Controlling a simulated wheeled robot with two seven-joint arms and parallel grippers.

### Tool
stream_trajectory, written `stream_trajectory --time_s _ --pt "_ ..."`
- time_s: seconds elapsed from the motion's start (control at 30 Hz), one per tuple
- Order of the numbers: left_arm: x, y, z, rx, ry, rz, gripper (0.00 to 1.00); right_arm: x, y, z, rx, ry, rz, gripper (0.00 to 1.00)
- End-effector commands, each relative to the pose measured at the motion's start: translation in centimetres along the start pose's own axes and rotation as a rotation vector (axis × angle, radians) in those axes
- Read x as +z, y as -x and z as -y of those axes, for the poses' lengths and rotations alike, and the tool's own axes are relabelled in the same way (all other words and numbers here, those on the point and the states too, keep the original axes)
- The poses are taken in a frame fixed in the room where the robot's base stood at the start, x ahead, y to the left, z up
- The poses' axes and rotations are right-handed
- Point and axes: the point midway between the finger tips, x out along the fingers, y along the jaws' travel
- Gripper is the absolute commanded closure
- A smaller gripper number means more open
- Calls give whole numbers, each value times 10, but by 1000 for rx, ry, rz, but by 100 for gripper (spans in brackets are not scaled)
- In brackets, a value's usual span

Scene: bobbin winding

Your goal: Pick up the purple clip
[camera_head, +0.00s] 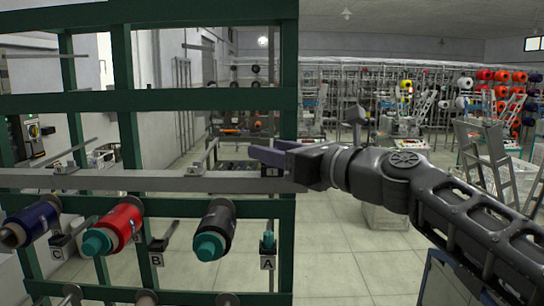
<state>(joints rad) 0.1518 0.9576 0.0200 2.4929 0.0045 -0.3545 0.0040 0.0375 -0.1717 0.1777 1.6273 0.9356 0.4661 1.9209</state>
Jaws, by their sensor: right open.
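My right gripper (264,150) reaches in from the right, in front of the green rack's upright and just above its grey horizontal bar. Its jaws are open and its tips point left. A bluish-purple elongated shape shows at the tips; I cannot tell whether it is the clip or the gripper's own fingers. No other purple clip can be made out. My left gripper is not in view.
The green rack (60,103) and its grey bar (120,180) fill the left. Below the bar hang a dark blue bobbin (38,219), a red bobbin (118,223) and a black bobbin (216,222). Labelled holders, including A (267,262), sit between them. A ladder (487,150) stands at right.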

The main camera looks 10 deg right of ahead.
Motion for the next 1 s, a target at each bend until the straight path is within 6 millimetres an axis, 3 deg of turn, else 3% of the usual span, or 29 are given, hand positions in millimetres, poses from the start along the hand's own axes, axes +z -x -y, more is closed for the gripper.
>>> stream_trajectory --time_s 0.67,1.0 --pt "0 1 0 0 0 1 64 0 -5 0 0 1 0 54" --pt "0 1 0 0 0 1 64 0 -5 0 0 1 0 81"
